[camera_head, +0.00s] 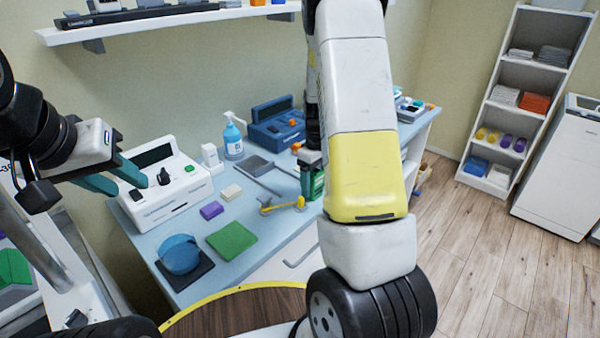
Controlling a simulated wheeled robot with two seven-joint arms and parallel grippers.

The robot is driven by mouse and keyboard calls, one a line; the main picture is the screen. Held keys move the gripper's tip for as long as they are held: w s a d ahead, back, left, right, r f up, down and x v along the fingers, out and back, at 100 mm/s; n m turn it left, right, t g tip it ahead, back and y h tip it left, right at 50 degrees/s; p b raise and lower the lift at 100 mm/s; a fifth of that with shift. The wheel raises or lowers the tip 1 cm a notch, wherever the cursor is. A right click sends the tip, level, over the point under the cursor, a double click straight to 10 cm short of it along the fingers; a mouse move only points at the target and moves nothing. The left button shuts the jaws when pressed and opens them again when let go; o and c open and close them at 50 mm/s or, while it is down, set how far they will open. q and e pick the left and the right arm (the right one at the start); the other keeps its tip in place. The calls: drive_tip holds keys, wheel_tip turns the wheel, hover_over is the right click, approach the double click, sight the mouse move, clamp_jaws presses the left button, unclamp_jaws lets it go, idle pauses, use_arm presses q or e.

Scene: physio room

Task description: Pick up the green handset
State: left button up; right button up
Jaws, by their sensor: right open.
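A wall shelf (150,20) hangs above. Floor (480,260) at right is clear.

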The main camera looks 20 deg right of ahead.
clamp_jaws()
drive_tip(key=shift+r, duration=0.1)
